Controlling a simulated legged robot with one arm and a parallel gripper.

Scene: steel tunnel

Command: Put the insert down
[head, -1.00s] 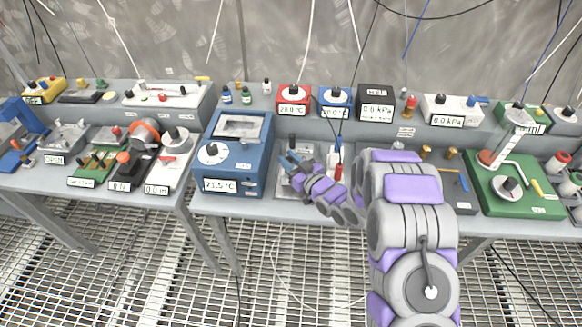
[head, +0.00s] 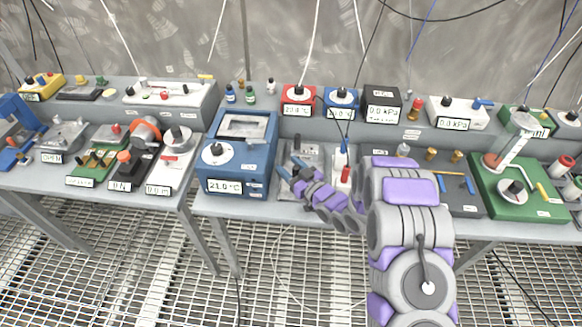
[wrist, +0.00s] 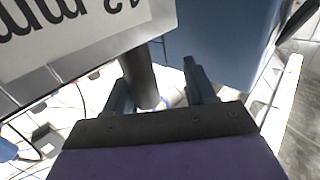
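My gripper (head: 289,167) is low over the bench, just right of the blue box with a dial and a temperature display (head: 236,155). In the wrist view its two blue-grey fingers (wrist: 158,88) stand apart. A dark grey cylinder (wrist: 139,76), possibly the insert, shows between them, nearer the left finger, with a gap to the right finger. I cannot tell whether it touches the left finger. A grey plate with a large upside-down label ending in "mm" (wrist: 70,35) is beside the cylinder. The blue box also fills the upper right there (wrist: 222,45). The cylinder's lower end is hidden.
Red (head: 299,98), blue (head: 341,101) and black (head: 381,98) boxes line the raised back shelf. A green board (head: 520,190) lies further right. Thin cables hang over the bench.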

